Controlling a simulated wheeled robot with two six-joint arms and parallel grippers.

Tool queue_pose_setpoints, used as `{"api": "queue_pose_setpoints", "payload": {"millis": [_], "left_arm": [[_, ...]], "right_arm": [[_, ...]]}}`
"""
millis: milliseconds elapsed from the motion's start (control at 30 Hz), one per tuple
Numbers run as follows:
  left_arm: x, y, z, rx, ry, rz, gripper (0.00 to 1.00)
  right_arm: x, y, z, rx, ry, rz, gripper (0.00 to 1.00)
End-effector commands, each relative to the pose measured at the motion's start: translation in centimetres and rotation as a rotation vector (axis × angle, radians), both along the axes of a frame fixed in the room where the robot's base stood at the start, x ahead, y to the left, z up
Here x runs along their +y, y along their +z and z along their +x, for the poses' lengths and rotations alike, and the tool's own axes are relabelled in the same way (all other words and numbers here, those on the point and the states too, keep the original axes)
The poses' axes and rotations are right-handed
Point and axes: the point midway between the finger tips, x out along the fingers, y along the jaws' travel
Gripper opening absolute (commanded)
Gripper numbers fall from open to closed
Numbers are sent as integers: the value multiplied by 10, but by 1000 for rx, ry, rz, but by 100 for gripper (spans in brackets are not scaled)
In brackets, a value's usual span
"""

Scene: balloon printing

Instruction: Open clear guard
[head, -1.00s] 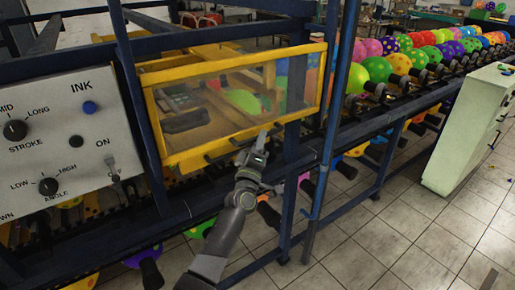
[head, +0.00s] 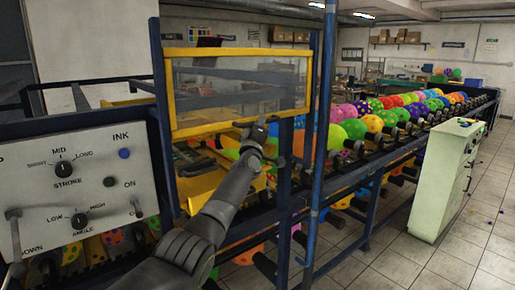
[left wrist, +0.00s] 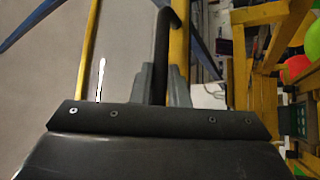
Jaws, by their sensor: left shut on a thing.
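The clear guard (head: 240,85) is a see-through panel in a yellow frame, raised on the blue machine frame, with the printing area open below it. My left gripper (head: 258,130) is at the guard's lower edge. In the left wrist view, my left gripper (left wrist: 161,88) is shut on the guard's black handle (left wrist: 161,55), which runs beside the yellow frame bar (left wrist: 180,50). My right gripper is not in view.
The control panel (head: 85,190) with knobs and levers stands at the left. Blue posts (head: 319,120) stand right of the guard. A row of coloured balloons (head: 400,115) runs to the back right. A pale green cabinet (head: 440,185) stands on open tiled floor.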

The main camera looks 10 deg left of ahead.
Motion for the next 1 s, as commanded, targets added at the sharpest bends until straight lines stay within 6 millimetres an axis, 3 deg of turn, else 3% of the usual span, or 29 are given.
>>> {"api": "queue_pose_setpoints", "payload": {"millis": [33,300,933,967,1000], "left_arm": [[0,21,1,-8,2,2,0],[0,55,3,-9,3,0,0],[0,63,3,-9,2,-1,0],[0,63,3,-9,2,-1,16],[0,63,3,-9,2,-1,21]], "right_arm": [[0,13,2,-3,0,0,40],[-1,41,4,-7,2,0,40],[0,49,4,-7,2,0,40],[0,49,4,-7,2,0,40],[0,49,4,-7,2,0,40]]}}
